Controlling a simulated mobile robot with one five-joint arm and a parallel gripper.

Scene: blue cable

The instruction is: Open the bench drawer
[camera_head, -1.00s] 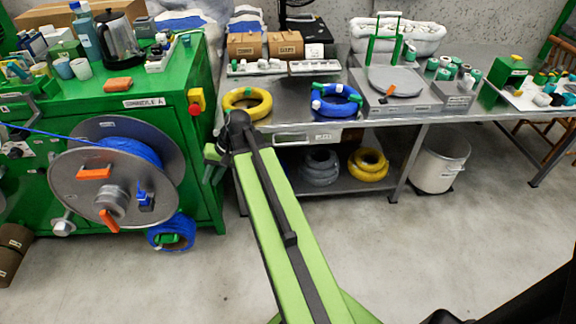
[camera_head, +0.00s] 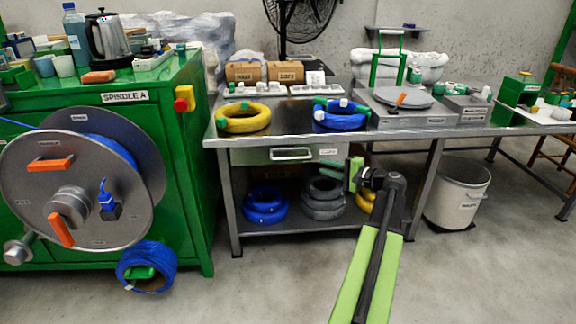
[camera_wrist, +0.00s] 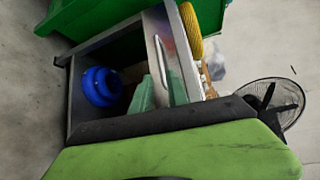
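In the wrist view the handle (camera_wrist: 162,60) lies lengthwise, just beyond the fingertips. My gripper (camera_head: 354,172) is to the right of the handle in the head view, in front of the bench's lower opening. In the wrist view my gripper (camera_wrist: 160,85) shows two green fingers apart with nothing between them. It does not appear to touch the handle.
A green cabinet with a large cable reel (camera_head: 75,190) stands left of the bench. Blue coils (camera_head: 265,207) and grey coils (camera_head: 322,200) lie on the bench's lower shelf. A white bin (camera_head: 458,195) stands at the right.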

